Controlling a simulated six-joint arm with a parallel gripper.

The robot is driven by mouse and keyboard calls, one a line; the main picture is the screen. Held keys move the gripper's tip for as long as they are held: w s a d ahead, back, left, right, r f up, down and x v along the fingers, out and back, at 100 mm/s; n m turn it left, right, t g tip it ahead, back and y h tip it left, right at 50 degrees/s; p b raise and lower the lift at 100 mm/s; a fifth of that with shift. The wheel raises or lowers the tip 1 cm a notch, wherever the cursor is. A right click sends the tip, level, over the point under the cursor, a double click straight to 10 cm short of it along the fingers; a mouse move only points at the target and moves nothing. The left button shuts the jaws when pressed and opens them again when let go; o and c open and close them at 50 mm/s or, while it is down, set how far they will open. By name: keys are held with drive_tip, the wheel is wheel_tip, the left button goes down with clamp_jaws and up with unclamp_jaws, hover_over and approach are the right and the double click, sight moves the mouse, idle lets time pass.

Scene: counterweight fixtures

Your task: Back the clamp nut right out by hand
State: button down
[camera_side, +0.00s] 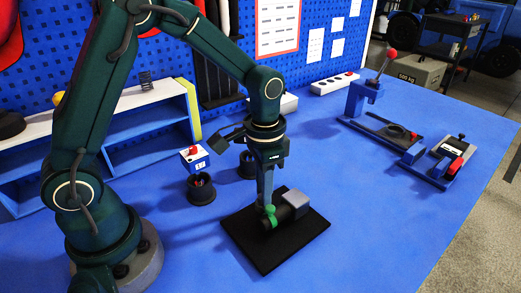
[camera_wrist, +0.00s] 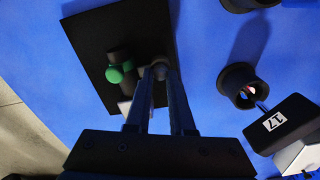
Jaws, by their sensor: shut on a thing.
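A green clamp collar (camera_side: 271,215) sits around a dark bar, with a grey block (camera_side: 294,200) at the bar's far end, all on a black mat (camera_side: 268,262). In the wrist view, the green collar (camera_wrist: 117,74) has a small dark grey round piece out to its right, which looks like the clamp nut (camera_wrist: 161,64). My gripper (camera_side: 264,205) points down at the collar from above. The wrist view shows my gripper (camera_wrist: 160,74) with its fingertips together on the nut, partly hiding it. The nut's thread is not visible.
Blue shelves (camera_side: 130,140) stand behind. A lever fixture (camera_side: 365,98) and a vice (camera_side: 445,160) are far right. The front-right table is clear.

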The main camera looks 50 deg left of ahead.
drive_tip(key=n, duration=0.4)
drive_tip(key=shift+a+n, duration=0.1)
drive_tip(key=shift+n, duration=0.2)
drive_tip(key=n, duration=0.3)
drive_tip(key=shift+n, duration=0.4)
drive_tip(key=n, duration=0.7)
drive_tip(key=shift+a, duration=0.1)
drive_tip(key=n, duration=0.5)
drive_tip(key=shift+s+n, duration=0.15)
drive_tip(key=shift+n, duration=2.45)
drive_tip(key=c, duration=0.8)
unclamp_jaws()
drive_tip(key=shift+s, duration=0.1)
